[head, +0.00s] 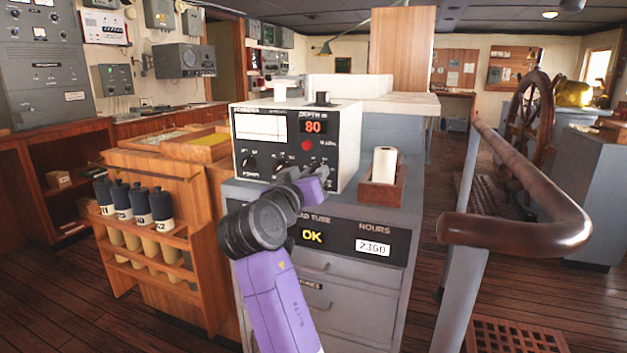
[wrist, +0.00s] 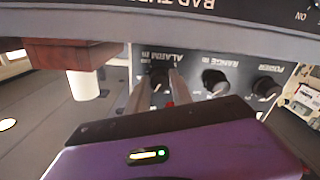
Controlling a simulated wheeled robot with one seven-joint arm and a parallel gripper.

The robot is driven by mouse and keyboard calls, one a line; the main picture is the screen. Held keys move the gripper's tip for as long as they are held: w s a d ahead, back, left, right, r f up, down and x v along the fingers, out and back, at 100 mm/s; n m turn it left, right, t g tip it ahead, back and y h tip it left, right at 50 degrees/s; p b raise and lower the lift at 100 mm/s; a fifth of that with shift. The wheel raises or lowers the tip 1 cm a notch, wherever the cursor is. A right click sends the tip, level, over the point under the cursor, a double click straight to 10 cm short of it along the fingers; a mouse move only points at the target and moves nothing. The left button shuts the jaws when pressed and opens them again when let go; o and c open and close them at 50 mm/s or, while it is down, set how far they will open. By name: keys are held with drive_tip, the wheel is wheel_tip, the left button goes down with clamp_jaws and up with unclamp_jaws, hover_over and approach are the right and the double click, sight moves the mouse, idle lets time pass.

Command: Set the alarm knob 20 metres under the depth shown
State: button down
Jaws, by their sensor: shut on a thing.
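The echo sounder (head: 345,150) is a white box with a black front panel. Its red depth display (head: 313,127) reads 80. In the wrist view, which is upside down, the alarm knob (wrist: 159,78) sits under the "ALARM m" label between the two fingers of my gripper (wrist: 158,90), which is shut on it. The knob's pointer and scale are too small and covered to read. In the head view my purple gripper (head: 313,186) reaches the panel's lower right and hides the alarm knob.
The range knob (wrist: 214,80) and power knob (wrist: 266,87) stand beside the alarm knob. A red button (head: 307,146) sits below the display. A paper roll (head: 384,164) stands in a wooden holder right of the sounder. A brown handrail (head: 515,232) is at the right.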

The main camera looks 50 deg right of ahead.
drive_tip(key=shift+f, duration=0.15)
drive_tip(key=c, duration=1.1)
unclamp_jaws()
drive_tip(key=shift+p+v, duration=0.3)
drive_tip(key=shift+v, duration=3.65)
